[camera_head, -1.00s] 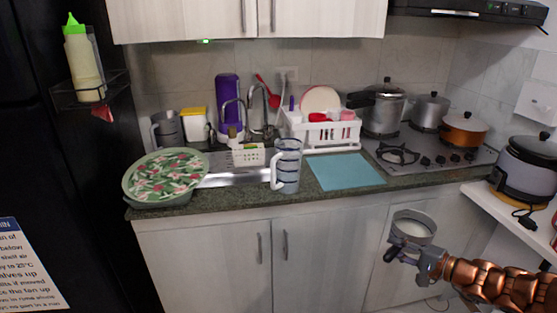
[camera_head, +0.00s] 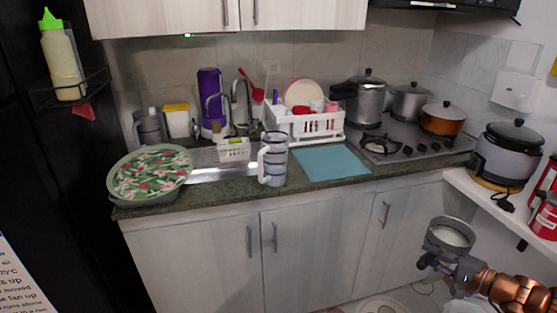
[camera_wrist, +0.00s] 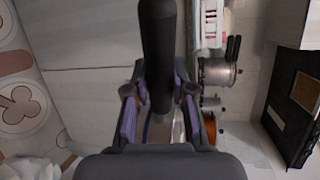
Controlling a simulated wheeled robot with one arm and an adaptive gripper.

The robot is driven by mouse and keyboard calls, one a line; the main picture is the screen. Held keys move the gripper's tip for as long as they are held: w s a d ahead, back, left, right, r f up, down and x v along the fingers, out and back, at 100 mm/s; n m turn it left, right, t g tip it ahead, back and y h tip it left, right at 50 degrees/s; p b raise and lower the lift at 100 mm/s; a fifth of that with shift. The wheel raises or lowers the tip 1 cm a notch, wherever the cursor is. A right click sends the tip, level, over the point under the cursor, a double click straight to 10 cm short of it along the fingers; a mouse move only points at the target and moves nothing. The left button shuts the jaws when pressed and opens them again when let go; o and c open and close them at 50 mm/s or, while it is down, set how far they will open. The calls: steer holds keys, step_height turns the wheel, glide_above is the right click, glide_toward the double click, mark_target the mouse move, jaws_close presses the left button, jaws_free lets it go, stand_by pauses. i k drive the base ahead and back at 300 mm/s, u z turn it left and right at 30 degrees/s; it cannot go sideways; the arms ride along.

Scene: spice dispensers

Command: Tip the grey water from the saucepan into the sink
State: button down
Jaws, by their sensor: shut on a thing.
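The small grey saucepan (camera_head: 450,236) is at the lower right of the head view, out in front of the lower cabinets. It looks roughly level, with pale grey water (camera_head: 448,238) inside. My gripper (camera_head: 438,262) is shut on its dark handle. In the wrist view the black handle (camera_wrist: 158,50) stands between the two fingers; the pan's bowl is not clearly seen there. The metal sink (camera_head: 208,174) is set in the counter at centre left, well away from the pan. The green floral-lidded tub and the measuring jug partly hide it.
The floral-lidded tub (camera_head: 150,175) stands left of the sink and the clear jug (camera_head: 273,158) at its right front edge. A tap (camera_head: 240,100) rises behind. A blue mat (camera_head: 330,162) lies bare on the counter. A white shelf (camera_head: 490,205) with a rice cooker (camera_head: 507,155) is near my arm.

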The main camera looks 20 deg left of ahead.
mark_target(208, 167)
steer(key=u, duration=0.05)
steer(key=k, duration=0.85)
steer(key=u, duration=1.9)
steer(key=i, duration=0.35)
steer(key=z, duration=0.15)
